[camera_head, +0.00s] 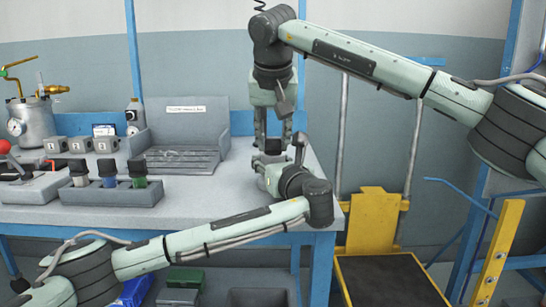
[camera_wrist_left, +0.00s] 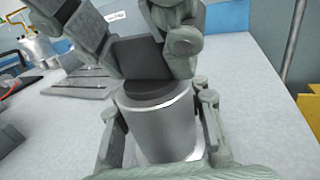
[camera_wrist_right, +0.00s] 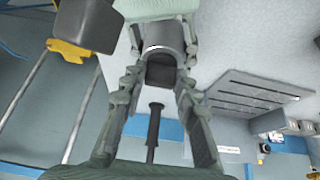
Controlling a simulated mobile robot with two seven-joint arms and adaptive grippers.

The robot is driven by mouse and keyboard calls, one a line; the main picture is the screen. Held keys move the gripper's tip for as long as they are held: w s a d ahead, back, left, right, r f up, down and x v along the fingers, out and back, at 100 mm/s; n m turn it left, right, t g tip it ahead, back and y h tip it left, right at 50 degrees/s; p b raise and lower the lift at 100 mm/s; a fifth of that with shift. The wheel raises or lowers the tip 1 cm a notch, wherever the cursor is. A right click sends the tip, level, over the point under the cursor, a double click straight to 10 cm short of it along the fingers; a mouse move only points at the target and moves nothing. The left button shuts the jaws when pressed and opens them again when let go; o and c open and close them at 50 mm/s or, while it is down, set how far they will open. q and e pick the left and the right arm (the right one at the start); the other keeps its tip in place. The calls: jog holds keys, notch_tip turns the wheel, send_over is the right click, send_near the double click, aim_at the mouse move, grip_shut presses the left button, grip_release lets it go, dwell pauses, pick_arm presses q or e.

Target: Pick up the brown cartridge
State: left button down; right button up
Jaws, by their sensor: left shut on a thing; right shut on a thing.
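My right gripper (camera_head: 273,138) points down over the right part of the bench. It is shut on a dark block (camera_wrist_right: 160,72), whose colour is too dark to call brown surely. The block also shows in the left wrist view (camera_wrist_left: 143,57), just above a grey metal cylinder (camera_wrist_left: 160,120). My left gripper (camera_wrist_left: 158,135) is shut around this cylinder, one finger on each side. The cylinder also shows in the right wrist view (camera_wrist_right: 163,38), right by the block. Whether block and cylinder touch is unclear. No clearly brown cartridge shows elsewhere.
A grey rack (camera_head: 112,195) holds pale, blue and green dark-capped pieces on the left of the bench. A slotted grey tray (camera_head: 183,158) lies behind it. A metal tank (camera_head: 32,122) stands at the far left. A yellow cart (camera_head: 373,220) stands right of the bench.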

aim_at(273, 151)
notch_tip(273, 151, up, 10)
jog(key=shift+r, duration=0.1)
grip_shut()
pick_arm(q)
jog(key=c, duration=0.9)
grip_release()
jog(key=shift+o, duration=0.2)
jog(key=shift+s, duration=0.1)
